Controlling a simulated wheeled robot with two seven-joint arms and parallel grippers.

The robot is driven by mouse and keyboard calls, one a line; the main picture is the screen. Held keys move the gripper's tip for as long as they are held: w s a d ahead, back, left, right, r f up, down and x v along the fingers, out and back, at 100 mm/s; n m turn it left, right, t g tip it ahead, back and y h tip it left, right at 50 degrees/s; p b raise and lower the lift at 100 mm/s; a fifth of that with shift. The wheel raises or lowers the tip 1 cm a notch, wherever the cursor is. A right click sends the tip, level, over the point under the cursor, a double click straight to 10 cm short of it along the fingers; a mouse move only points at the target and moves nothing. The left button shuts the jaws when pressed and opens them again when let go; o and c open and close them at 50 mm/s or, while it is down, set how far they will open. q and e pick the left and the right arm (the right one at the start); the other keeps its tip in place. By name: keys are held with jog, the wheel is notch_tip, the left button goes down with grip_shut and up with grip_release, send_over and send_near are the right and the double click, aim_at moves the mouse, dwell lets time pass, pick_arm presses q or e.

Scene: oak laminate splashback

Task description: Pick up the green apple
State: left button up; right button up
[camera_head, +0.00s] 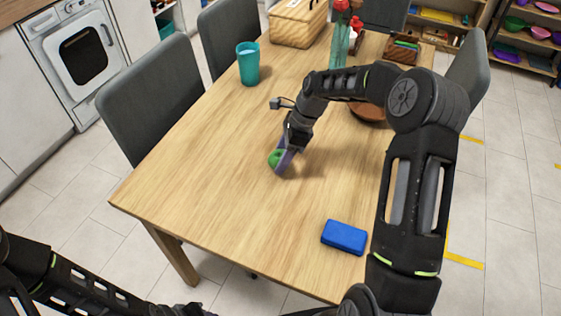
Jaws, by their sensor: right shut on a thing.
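The green apple (274,158) is near the middle of the wooden table (200,175). My right gripper (283,160) reaches down to it from above right and is shut on it; a purple finger covers part of the apple. I cannot tell whether the apple touches the table or is slightly above it. My left arm shows at the bottom left, below the table edge; its gripper's fingertips cannot be made out.
A blue box (344,237) lies near the front right table edge. A teal cup (248,63), a wooden box (297,22) and a glass vase (338,45) stand farther back. A brown round dish (369,115) is partly behind my right arm. The table's left part is clear.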

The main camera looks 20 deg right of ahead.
aim_at(281, 154)
notch_tip(281, 154, up, 8)
jog(key=shift+r+b, duration=0.15)
jog(key=shift+b, duration=0.25)
dwell(0.5)
